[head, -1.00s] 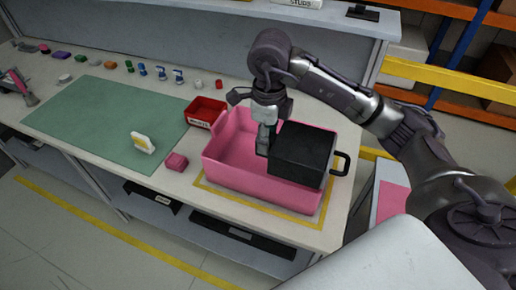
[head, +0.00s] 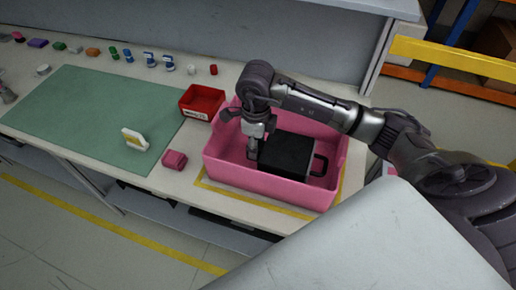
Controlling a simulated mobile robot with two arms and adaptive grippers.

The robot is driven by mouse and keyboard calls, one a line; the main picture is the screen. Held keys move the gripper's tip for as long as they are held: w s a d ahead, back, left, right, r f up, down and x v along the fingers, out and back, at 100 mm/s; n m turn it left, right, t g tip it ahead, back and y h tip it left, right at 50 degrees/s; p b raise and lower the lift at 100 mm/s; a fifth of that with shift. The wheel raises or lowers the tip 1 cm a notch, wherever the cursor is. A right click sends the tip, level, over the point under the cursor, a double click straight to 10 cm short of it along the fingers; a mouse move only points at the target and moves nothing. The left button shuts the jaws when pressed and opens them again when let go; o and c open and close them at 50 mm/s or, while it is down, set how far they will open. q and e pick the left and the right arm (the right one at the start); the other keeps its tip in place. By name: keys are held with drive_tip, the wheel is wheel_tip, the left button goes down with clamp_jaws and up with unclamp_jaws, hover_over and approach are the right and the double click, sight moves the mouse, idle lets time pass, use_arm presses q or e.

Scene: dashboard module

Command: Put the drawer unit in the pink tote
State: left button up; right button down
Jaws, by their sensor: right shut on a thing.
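The pink tote (head: 262,184) stands on the workbench inside a yellow outline. The black drawer unit (head: 287,154) is inside the tote's walls toward the right side, with its dark handle (head: 319,165) facing right. Its underside is hidden by the tote's front wall, so I cannot tell whether it touches the floor. My right gripper (head: 254,150) points down into the tote and is shut on the drawer unit's left edge. My left gripper is not in view.
A red bin (head: 202,103) stands behind and left of the tote. A small pink block (head: 174,160) and a white-and-yellow item (head: 135,139) are to the left. The green mat (head: 95,115) is otherwise mostly clear. Several small items line the back.

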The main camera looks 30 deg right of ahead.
drive_tip(key=shift+s+f, duration=0.1)
drive_tip(key=shift+f, duration=0.3)
wheel_tip(320, 180, down, 3)
drive_tip(key=shift+r+p, duration=0.1)
drive_tip(key=shift+p, duration=0.3)
drive_tip(key=c, duration=1.1)
unclamp_jaws()
drive_tip(key=shift+f, duration=0.25)
drive_tip(key=o, duration=0.4)
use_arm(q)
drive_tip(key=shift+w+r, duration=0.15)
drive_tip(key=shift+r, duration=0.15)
use_arm(e)
drive_tip(key=shift+o, duration=0.2)
drive_tip(key=shift+r, duration=0.1)
